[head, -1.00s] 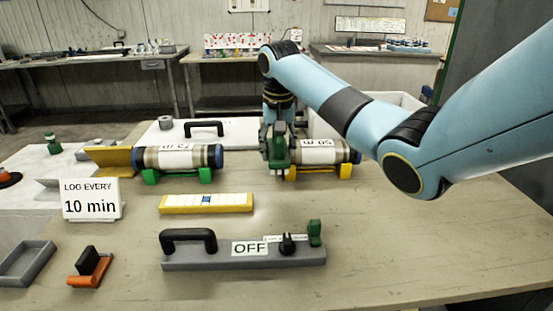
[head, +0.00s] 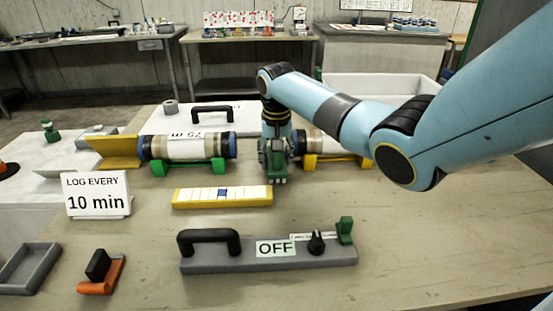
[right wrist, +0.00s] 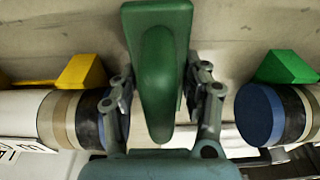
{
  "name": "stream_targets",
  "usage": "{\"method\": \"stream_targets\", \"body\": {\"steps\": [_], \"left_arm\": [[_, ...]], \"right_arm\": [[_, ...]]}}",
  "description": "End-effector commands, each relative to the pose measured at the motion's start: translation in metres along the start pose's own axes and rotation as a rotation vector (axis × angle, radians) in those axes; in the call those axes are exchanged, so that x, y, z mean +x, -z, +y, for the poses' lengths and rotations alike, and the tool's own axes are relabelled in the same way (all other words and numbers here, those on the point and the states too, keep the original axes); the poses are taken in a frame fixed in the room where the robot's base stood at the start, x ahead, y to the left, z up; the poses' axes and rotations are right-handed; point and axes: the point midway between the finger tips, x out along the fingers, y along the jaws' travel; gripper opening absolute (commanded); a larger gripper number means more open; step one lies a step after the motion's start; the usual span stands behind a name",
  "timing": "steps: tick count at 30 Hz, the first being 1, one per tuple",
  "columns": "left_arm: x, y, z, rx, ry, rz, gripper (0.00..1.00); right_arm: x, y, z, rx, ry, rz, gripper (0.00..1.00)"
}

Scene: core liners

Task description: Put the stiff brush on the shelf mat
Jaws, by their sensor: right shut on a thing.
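My right gripper (head: 278,178) is between the two core liners. In the right wrist view its fingers (right wrist: 163,110) are shut on a green block-like thing (right wrist: 163,45), held between them. Whether this is the stiff brush I cannot tell; no bristles show. An orange block with a black grip (head: 100,272) lies at the front left of the table. I cannot pick out the shelf mat for certain. My left gripper is not in view.
The left core liner (head: 190,148) rests on green cradles; the right one (head: 325,145) is on yellow cradles, partly hidden by my arm. A yellow-edged strip (head: 222,197), a grey OFF panel (head: 270,256), a sign (head: 97,194) and a grey tray (head: 28,268) stand nearby.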

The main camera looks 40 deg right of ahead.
Motion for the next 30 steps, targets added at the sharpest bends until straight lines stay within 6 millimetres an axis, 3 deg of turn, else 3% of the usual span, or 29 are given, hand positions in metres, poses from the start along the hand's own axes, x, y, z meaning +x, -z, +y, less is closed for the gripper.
{"method": "stream_targets", "body": {"steps": [12,13,18,26,30], "left_arm": [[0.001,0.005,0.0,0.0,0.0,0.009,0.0],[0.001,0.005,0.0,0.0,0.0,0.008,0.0],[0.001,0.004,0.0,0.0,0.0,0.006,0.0],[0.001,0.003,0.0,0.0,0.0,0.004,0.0],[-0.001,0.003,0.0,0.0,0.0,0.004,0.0]], "right_arm": [[0.009,-0.001,-0.001,0.0,0.001,0.001,0.1],[0.009,-0.001,0.0,0.0,0.001,0.0,0.48],[0.009,-0.001,0.0,0.0,0.001,0.0,0.7],[0.008,-0.001,0.0,0.0,0.001,0.001,0.7],[-0.004,0.0,0.0,0.0,0.001,0.003,0.7]]}}
